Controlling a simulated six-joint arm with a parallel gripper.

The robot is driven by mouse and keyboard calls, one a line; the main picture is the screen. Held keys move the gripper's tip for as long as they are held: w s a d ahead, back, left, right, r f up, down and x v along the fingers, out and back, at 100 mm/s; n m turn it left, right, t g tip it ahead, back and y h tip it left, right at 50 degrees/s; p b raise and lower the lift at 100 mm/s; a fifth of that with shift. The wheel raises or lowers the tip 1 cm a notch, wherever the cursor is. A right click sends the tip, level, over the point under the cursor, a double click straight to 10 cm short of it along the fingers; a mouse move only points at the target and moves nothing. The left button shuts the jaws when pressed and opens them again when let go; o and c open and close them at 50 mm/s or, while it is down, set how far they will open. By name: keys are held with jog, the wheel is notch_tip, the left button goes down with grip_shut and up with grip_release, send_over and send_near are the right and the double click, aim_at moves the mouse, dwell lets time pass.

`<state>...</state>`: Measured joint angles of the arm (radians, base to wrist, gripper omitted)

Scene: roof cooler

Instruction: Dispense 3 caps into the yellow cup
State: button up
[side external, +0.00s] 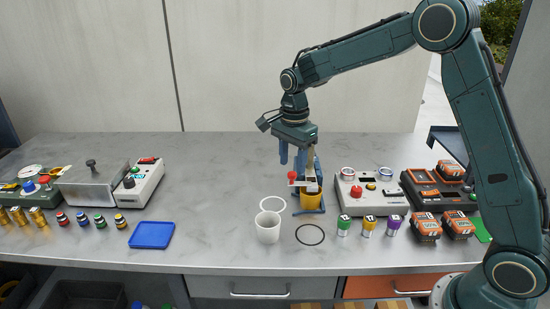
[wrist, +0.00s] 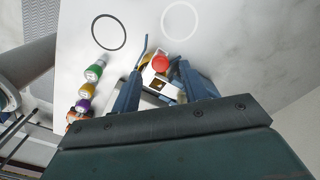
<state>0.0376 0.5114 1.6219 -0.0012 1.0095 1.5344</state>
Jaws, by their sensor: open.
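The yellow cup (side external: 311,201) stands upright in the blue stand of a small dispenser (side external: 310,182), under its white body. I cannot see whether there are caps in the cup. The dispenser has a red knob (side external: 292,176) on its front, which also shows in the wrist view (wrist: 161,63). My gripper (side external: 292,164) is open and points down just above the dispenser. In the wrist view its two blue fingers are apart, with the dispenser and knob seen between them. I see no cap between the fingers.
Several coloured bottles (side external: 368,226) stand to the right before a control box (side external: 372,193). A blue tray (side external: 152,235) lies left; the table between is clear.

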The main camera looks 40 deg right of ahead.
jog(key=shift+f, duration=1.45)
jog(key=shift+c, duration=0.4)
grip_shut()
